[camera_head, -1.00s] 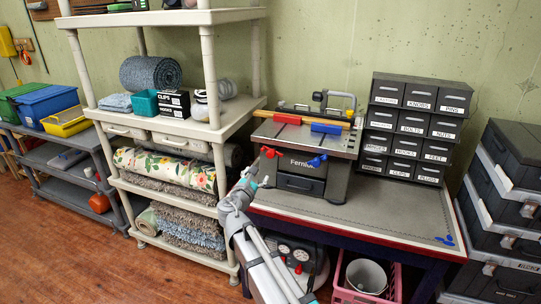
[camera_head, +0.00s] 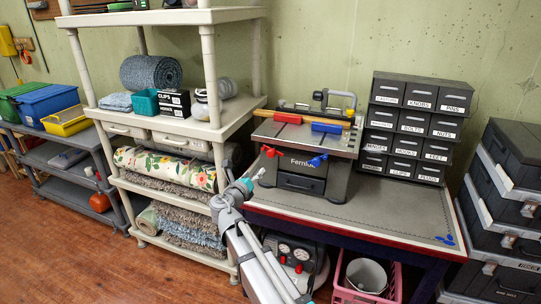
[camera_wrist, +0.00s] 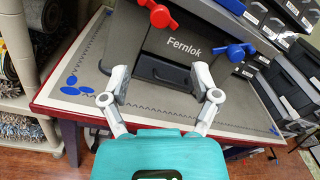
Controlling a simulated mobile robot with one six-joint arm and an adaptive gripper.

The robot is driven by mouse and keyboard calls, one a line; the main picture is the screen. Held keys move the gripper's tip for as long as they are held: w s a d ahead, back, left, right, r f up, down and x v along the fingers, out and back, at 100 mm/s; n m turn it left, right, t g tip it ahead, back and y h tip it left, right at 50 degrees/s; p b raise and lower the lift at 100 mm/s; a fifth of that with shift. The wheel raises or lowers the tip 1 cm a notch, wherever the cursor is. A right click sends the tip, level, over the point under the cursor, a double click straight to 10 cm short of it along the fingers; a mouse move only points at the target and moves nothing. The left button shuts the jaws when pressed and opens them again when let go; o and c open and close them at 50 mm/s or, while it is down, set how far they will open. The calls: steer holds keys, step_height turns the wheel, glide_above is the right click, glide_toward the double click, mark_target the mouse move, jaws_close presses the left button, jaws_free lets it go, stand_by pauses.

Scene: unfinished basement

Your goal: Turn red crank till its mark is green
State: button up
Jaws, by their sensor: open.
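The red crank (camera_head: 269,151) is on the left front of the grey Fernlok machine (camera_head: 303,163), which stands on the workbench. In the wrist view the red crank (camera_wrist: 158,13) is at the top edge and partly cut off. A blue crank (camera_head: 317,161) is on the machine's right front; it also shows in the wrist view (camera_wrist: 238,54). My gripper (camera_wrist: 164,88) is open and empty. It is in front of the machine, below and apart from the red crank; in the head view it (camera_head: 257,177) is left of the machine's drawer. I cannot make out a coloured mark.
The bench top (camera_head: 395,219) is mostly clear at the front right. A black drawer cabinet (camera_head: 417,127) stands right of the machine. A beige shelf unit (camera_head: 216,150) with rugs stands close on the left. Black stacked cases (camera_head: 505,210) stand at the far right.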

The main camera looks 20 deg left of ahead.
mark_target(270, 155)
steer(key=shift+w, duration=0.1)
steer(key=shift+w+d, duration=0.3)
steer(key=shift+w, duration=1.95)
steer(key=shift+w+d, duration=0.3)
steer(key=shift+w, duration=1.95)
steer(key=shift+w+d, duration=0.3)
steer(key=shift+w, duration=1.95)
jaws_close()
steer(key=shift+m, duration=0.4)
